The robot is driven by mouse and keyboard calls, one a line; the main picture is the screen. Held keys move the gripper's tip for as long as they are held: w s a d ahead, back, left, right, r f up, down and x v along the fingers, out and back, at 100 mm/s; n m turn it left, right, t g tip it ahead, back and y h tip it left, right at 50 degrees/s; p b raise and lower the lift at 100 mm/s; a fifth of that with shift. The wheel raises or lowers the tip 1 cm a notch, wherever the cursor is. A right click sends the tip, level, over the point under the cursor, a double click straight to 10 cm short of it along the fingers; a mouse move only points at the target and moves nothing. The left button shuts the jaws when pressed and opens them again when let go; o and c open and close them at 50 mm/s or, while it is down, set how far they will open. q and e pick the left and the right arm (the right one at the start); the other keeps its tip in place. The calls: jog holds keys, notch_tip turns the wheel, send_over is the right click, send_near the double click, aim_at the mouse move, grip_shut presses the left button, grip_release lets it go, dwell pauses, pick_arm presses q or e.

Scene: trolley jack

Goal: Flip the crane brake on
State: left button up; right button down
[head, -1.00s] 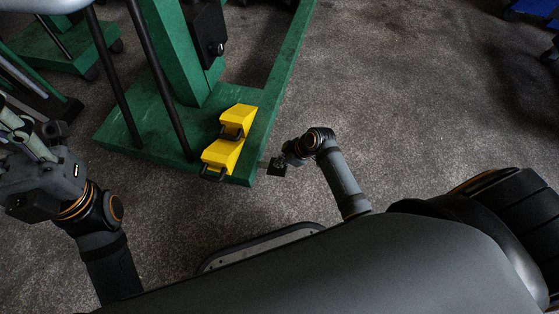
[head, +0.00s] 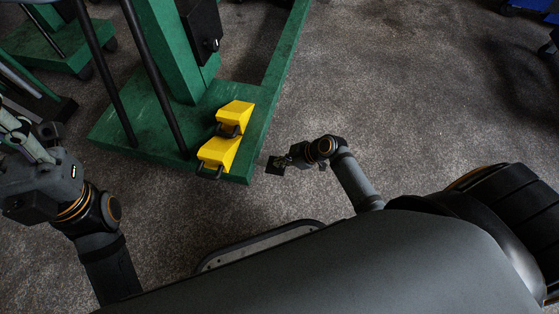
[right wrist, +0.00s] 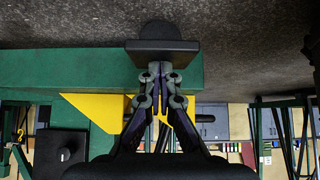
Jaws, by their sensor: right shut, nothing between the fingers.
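The green crane base (head: 135,120) stands at the upper left in the head view. Two yellow wedge-shaped pieces (head: 236,116) with black bar handles sit at its near end; one also shows in the right wrist view (right wrist: 98,109). My right gripper (head: 287,162) is right of the base, its shut, empty fingers (right wrist: 163,85) pointing at a flat black plate (right wrist: 162,50). The plate also shows in the head view (head: 275,166); whether it joins the crane or touches the fingers is unclear. My left gripper (head: 28,148) is at the left edge, its jaw state unclear.
A black box with a round knob (head: 201,30) is on the crane's green post. Black bars rise from the base. A blue object (head: 525,5) stands at the top right corner. The grey floor right of the crane is clear.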

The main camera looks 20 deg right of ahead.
aim_at(283, 168)
jog(key=shift+s+d+f+t+y+b, duration=0.15)
jog(key=shift+f+t+y+b, duration=0.15)
jog(key=shift+f+b, duration=0.3)
jog(key=shift+d+f+t+y+b, duration=0.1)
jog(key=shift+f+t+y+b, duration=0.15)
jog(key=shift+f+b, duration=0.35)
jog(key=shift+d+f+b, duration=0.1)
jog(key=shift+f+b, duration=0.25)
jog(key=shift+f, duration=0.2)
jog(key=shift+s, duration=0.1)
jog(key=shift+f, duration=0.25)
jog(key=shift+r, duration=0.15)
